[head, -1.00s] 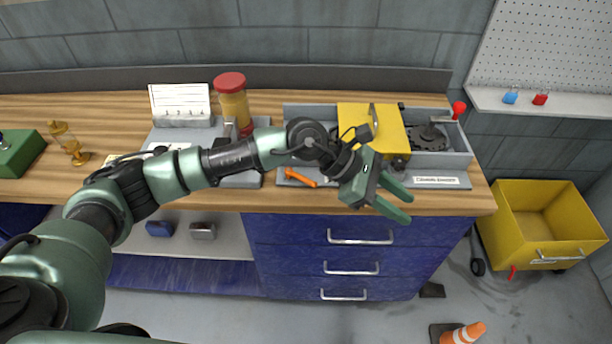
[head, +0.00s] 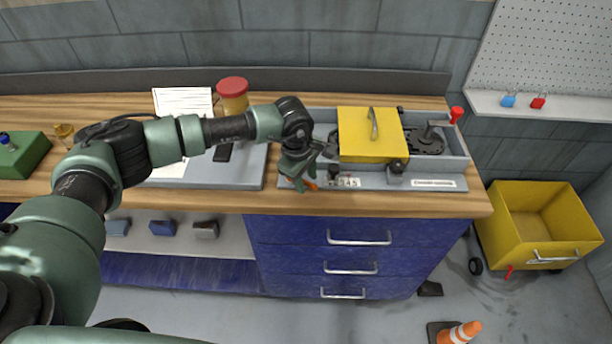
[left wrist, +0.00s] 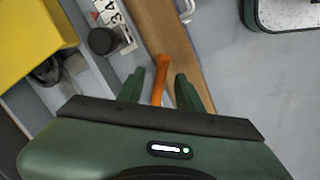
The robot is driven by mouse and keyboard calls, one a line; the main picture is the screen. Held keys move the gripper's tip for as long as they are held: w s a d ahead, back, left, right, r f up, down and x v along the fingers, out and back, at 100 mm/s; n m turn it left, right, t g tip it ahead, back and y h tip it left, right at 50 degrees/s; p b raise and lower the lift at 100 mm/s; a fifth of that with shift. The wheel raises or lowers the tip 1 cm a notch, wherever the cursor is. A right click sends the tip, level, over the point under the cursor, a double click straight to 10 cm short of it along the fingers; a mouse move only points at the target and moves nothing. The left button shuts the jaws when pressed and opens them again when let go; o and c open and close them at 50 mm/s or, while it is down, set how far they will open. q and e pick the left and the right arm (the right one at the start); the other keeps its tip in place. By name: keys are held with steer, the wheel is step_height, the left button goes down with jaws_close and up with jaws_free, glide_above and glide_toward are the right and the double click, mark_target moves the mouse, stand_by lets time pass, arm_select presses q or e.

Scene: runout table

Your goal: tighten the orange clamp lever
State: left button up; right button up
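The orange clamp lever (head: 311,185) is at the front left of the grey fixture (head: 425,182) on the bench, mostly hidden behind my gripper in the head view. In the left wrist view, the orange lever (left wrist: 161,68) lies between the two green fingertips, with its rounded end pointing away from the palm. My left gripper (head: 297,182) points down over it. Its fingers are apart, with a gap to the lever visible on each side. My right gripper is not in view.
A yellow cover (head: 369,146) with a handle sits on the fixture, right of my gripper. A dark knob (left wrist: 103,41) and a number scale (left wrist: 112,14) are close by. A red-lidded jar (head: 233,95) stands behind my arm. A yellow cart (head: 495,223) stands right of the bench.

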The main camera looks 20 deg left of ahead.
arm_select(q)
steer(key=shift+f, duration=0.2)
jaws_close()
steer(key=shift+w, duration=0.1)
stand_by(1.2)
